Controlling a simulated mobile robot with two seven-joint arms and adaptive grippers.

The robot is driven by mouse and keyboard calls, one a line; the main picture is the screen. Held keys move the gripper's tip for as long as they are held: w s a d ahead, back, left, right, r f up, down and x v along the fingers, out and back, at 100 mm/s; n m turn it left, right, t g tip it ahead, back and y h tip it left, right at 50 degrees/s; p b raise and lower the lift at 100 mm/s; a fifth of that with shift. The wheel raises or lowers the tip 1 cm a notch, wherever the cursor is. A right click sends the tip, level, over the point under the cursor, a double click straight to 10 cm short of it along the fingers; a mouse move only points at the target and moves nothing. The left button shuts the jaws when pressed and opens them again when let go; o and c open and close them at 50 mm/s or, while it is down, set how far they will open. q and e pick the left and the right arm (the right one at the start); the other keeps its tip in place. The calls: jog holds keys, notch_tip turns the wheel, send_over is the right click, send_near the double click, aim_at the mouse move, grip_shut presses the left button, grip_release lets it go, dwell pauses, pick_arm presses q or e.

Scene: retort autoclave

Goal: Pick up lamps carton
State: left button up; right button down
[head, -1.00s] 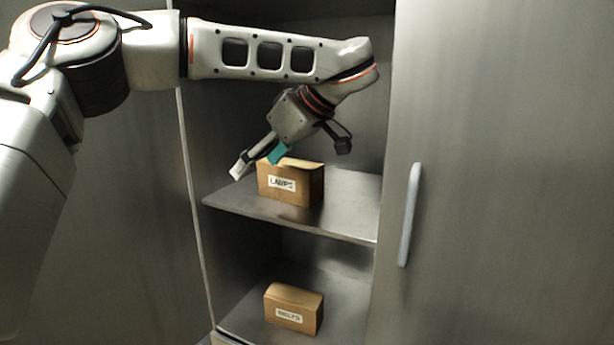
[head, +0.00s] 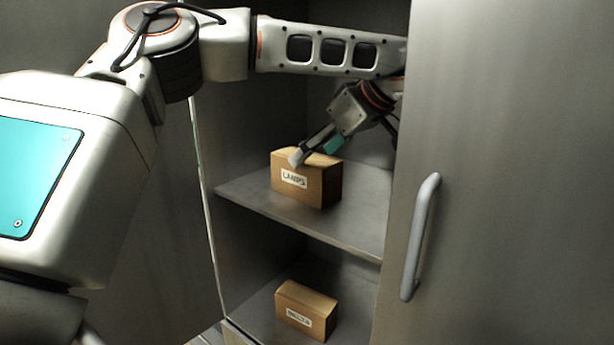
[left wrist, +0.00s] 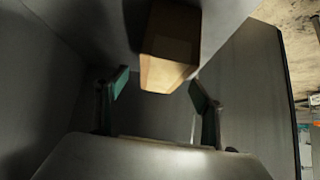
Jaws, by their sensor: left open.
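The lamps carton (head: 306,186) is a brown box with a white "LAMPS" label, standing upright on the upper shelf (head: 245,196). My left gripper (head: 315,151) is open, its fingertips at the carton's top in the head view. One fingertip overlaps the top front edge in the picture; I cannot tell whether it touches. In the left wrist view the carton (left wrist: 168,50) lies ahead, between the directions of the two open fingers (left wrist: 158,90), with nothing held. My right gripper is not in view.
A second brown carton (head: 306,309) with a blurred label stands on the lower shelf. Cabinet walls enclose the shelves on the left and back. A door (head: 500,190) with a vertical handle (head: 420,237) is at the right. The upper shelf is clear around the lamps carton.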

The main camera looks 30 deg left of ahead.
pick_arm(q)
jog(key=x, duration=0.5)
jog(key=shift+s+d+f, duration=0.15)
jog(key=shift+s+f, duration=0.05)
jog(key=shift+d, duration=0.1)
jog(key=c, duration=1.5)
